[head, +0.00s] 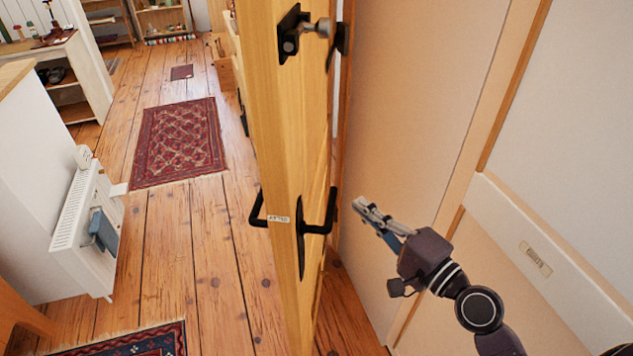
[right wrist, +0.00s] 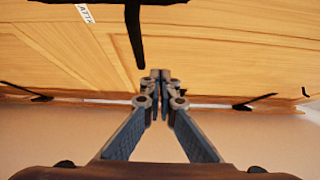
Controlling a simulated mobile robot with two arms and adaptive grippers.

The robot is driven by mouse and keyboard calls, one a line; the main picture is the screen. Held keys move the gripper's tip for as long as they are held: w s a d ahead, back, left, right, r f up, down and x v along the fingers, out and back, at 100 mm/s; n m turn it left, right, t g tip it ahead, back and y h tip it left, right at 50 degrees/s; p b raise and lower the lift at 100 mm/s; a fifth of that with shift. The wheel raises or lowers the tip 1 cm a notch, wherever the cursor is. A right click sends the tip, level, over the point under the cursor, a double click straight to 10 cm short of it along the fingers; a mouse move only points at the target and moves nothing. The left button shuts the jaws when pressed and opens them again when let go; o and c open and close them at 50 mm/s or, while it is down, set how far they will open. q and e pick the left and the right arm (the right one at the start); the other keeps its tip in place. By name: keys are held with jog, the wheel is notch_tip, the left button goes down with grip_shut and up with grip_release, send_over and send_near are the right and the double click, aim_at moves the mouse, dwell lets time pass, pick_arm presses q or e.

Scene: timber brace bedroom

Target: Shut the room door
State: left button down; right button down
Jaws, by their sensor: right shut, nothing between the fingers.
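The wooden room door (head: 272,130) stands open, seen nearly edge-on in the head view. It has a black lever handle on each side, a right one (head: 328,214) and a left one (head: 256,211). My right gripper (head: 362,206) is shut and empty, on the right side of the door, apart from the right handle. In the right wrist view its closed fingertips (right wrist: 160,76) point toward the door face (right wrist: 225,42), with a dark handle (right wrist: 134,30) above them. My left gripper is not in view.
A white radiator (head: 88,225) is at the left. Red rugs (head: 180,140) lie on the plank floor (head: 215,260), which is largely open left of the door.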

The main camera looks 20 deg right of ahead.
aim_at(308, 176)
jog(key=w+a+p, duration=0.1)
jog(key=w+a, duration=0.1)
jog(key=w, duration=0.1)
jog(key=w+a+p, duration=0.2)
jog(key=w, duration=0.1)
jog(key=w+a+p, duration=0.1)
jog(key=w+a, duration=0.1)
jog(key=w, duration=0.1)
jog(key=shift+a, duration=0.2)
